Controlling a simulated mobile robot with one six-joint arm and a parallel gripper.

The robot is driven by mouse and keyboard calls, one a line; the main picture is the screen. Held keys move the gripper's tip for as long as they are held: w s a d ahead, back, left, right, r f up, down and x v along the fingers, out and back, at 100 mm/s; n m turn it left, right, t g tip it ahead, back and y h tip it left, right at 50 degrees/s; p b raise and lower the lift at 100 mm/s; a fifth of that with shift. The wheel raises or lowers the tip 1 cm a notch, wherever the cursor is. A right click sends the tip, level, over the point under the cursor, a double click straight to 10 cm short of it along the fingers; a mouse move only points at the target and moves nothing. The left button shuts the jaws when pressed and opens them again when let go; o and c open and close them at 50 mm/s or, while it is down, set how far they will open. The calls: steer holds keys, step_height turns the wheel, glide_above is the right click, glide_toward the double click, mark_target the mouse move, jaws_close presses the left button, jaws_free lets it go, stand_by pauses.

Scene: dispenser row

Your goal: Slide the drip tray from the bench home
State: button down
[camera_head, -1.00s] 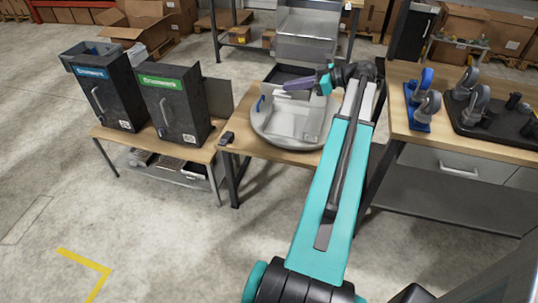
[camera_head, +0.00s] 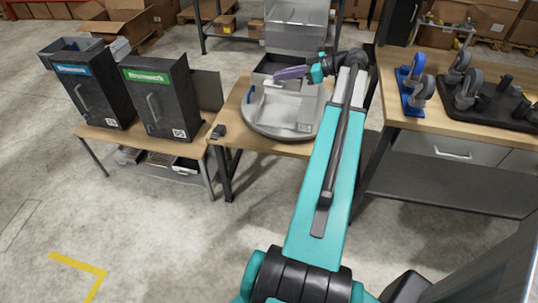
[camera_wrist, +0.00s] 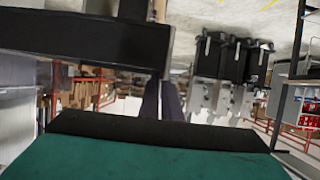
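A grey dispenser with a clear upper bin (camera_head: 296,38) and a pale lower part (camera_head: 284,108) stands on a round grey turntable (camera_head: 262,129) on the middle wooden bench (camera_head: 237,97). I cannot single out the drip tray with certainty. A small dark block (camera_head: 218,131) lies at this bench's left edge. My gripper (camera_head: 284,74), with purple fingers, reaches left across the dispenser's dark middle. In the wrist view the fingers (camera_wrist: 161,101) run close together beside a black bar (camera_wrist: 80,38). Whether they hold or touch anything is unclear.
Two dark dispensers with blue (camera_head: 78,70) and green (camera_head: 148,77) labels stand on the left bench (camera_head: 180,150). The right bench (camera_head: 395,75) holds a blue fixture (camera_head: 411,98) and a black board (camera_head: 490,115) with grey parts. Open floor (camera_head: 130,225) lies in front.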

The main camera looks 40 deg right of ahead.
steer(key=s+a+f+b, duration=0.1)
steer(key=a+f+b, duration=0.2)
steer(key=f+b, duration=0.5)
steer(key=s+a+f+b, duration=0.1)
steer(key=a+f+b, duration=0.2)
steer(key=f+b, duration=0.5)
steer(key=s+a+f+b, duration=0.1)
steer(key=a+f+b, duration=0.3)
steer(key=f+b, duration=0.5)
step_height(320, 180, down, 4)
steer(key=shift+s+f+n, duration=0.25)
steer(key=shift+s+n, duration=0.05)
steer(key=shift+s, duration=0.05)
steer(key=shift+d, duration=0.15)
steer(key=w+d, duration=0.9)
steer(key=d, duration=0.5)
steer(key=shift+f, duration=0.3)
stand_by(1.1)
steer(key=shift+d, duration=0.1)
steer(key=shift+f, duration=0.25)
stand_by(0.8)
steer(key=shift+w+d+b, duration=0.2)
steer(key=shift+d+b, duration=0.15)
steer(key=shift+d, duration=0.05)
stand_by(0.4)
